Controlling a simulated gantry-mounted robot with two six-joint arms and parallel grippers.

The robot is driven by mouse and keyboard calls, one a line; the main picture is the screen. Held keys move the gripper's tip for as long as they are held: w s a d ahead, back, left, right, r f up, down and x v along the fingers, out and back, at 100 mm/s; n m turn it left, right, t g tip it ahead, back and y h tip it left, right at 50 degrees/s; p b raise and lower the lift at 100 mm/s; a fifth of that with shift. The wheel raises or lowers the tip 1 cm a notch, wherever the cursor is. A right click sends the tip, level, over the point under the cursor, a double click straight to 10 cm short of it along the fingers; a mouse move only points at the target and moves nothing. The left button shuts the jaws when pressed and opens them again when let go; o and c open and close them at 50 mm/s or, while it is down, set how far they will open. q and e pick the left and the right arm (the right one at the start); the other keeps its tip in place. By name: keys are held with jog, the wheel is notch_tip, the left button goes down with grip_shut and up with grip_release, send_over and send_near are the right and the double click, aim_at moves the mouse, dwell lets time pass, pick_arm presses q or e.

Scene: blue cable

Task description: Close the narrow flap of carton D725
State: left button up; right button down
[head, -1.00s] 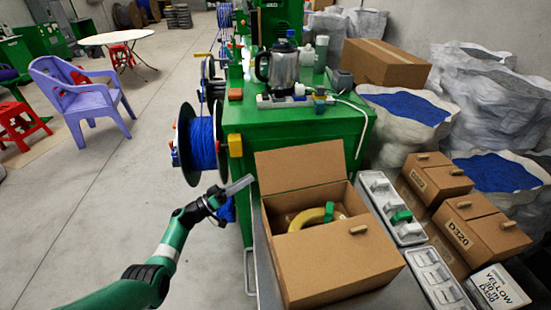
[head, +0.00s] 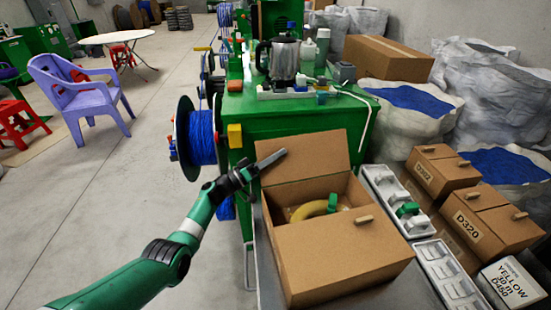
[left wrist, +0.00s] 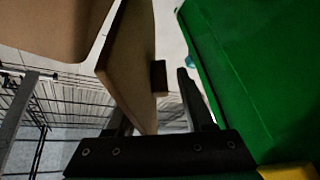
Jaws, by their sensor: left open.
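An open brown carton (head: 340,262) stands on the grey bench at lower centre in the head view. I can read no label on it. Its back flap (head: 318,155) stands up, and its front panel lies flat with a small tab (head: 363,219). A yellow coil (head: 312,210) with a green piece lies inside. My left gripper (head: 262,168) is open at the raised flap's left edge. In the left wrist view, a cardboard flap (left wrist: 132,65) with a dark tab (left wrist: 159,78) reaches between the open fingers; contact is unclear. My right gripper is out of view.
A green machine (head: 300,118) with a kettle (head: 283,60) stands right behind the carton. A blue cable reel (head: 203,137) is to the left. Grey trays (head: 397,200), carton D320 (head: 488,218) and other cartons stand close on the right.

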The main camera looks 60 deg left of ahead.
pick_arm(q)
grip_shut()
jog(key=shift+f, duration=0.2)
dwell(1.1)
